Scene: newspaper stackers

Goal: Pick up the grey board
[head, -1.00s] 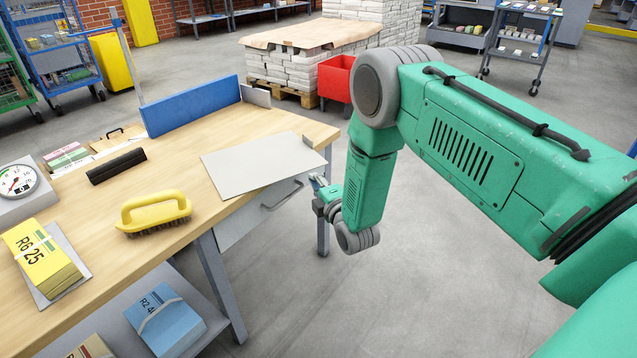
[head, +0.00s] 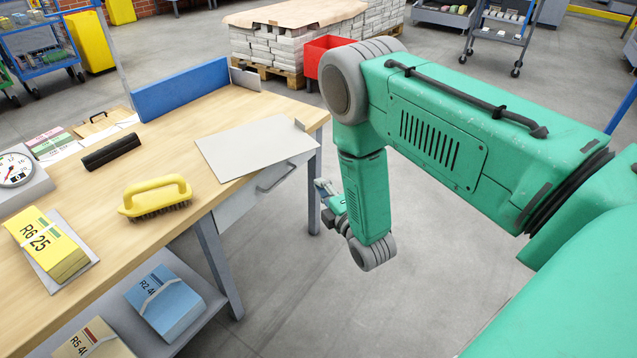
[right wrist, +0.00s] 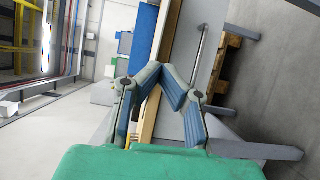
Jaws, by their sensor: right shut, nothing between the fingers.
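The grey board (head: 256,146) lies flat on the wooden table (head: 215,105), near its right end. Its near edge lies at the table's front edge; I cannot tell exactly how far it overhangs. My right gripper (head: 322,186) is beyond the table's right front side, apart from the board and lower than the tabletop, partly hidden by my arm. In the right wrist view its two blue-padded fingers (right wrist: 161,72) come together at the tips with nothing between them. The board is not clearly seen there. My left gripper is not in view.
A yellow brush (head: 156,196), a black bar (head: 111,152), a dial scale (head: 18,172) and a yellow bundle (head: 48,245) are on the table. A blue upright panel (head: 182,90) stands at the back. A drawer handle (head: 276,178) is below the board.

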